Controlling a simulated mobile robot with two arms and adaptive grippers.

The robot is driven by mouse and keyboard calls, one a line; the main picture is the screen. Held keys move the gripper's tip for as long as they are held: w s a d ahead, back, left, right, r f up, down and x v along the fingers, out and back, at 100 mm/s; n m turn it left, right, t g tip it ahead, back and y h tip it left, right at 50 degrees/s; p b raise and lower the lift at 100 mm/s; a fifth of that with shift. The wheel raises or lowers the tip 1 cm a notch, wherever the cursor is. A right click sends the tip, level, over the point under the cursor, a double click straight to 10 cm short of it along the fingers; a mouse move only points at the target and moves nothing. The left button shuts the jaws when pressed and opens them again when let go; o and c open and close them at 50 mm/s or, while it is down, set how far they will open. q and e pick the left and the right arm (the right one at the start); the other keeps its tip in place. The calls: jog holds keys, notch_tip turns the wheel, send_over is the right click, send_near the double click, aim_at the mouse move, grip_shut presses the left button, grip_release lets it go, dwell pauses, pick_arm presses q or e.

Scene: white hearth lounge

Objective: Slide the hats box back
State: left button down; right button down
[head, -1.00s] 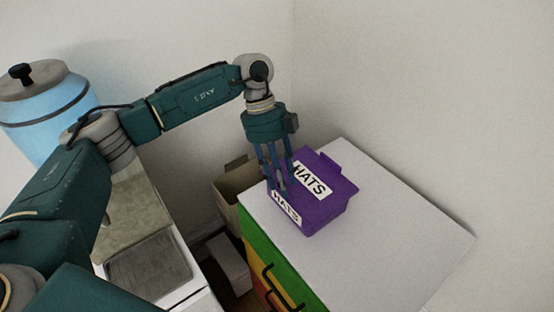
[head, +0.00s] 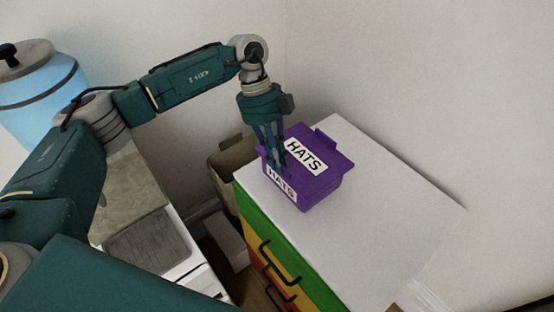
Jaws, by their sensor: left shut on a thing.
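The purple hats box (head: 325,172) stands upright on the white top of a cabinet (head: 395,205), near its back left edge. White labels reading HATS show on its lid and on its front face. Its lid looks closed. My left gripper (head: 279,165) reaches down from above at the box's left side, its fingers shut on the box's left edge. The fingers cover part of that edge, so the exact contact is hidden. My right gripper is not in view.
The cabinet has green, yellow and red drawer fronts with black handles (head: 264,252). A brown open container (head: 232,158) stands in the gap to its left. A blue lidded jar (head: 42,95) is at far left. White walls close the back; the cabinet top right of the box is clear.

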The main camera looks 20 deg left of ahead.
aim_at(315, 150)
pick_arm(q)
jog(key=shift+w+d+b, duration=0.25)
jog(key=shift+w+d, duration=0.3)
jog(key=shift+w, duration=0.25)
jog(key=shift+w+d+b, duration=0.25)
jog(key=shift+w+d, duration=0.25)
jog(key=shift+w, duration=0.3)
jog(key=shift+w+d+b, duration=0.25)
jog(key=shift+w+d, duration=0.3)
jog(key=shift+w, duration=0.25)
jog(key=shift+w+d+b, duration=0.45)
jog(key=shift+w+d, duration=0.1)
jog(key=shift+w, duration=0.3)
jog(key=shift+w+d+b, duration=0.45)
jog(key=shift+w+d, duration=0.1)
jog(key=shift+w, duration=0.25)
jog(key=shift+w+d+b, duration=0.45)
jog(key=shift+w+d, duration=0.1)
jog(key=shift+w, duration=0.3)
jog(key=c, duration=1.7)
grip_release()
jog(key=shift+r, duration=0.1)
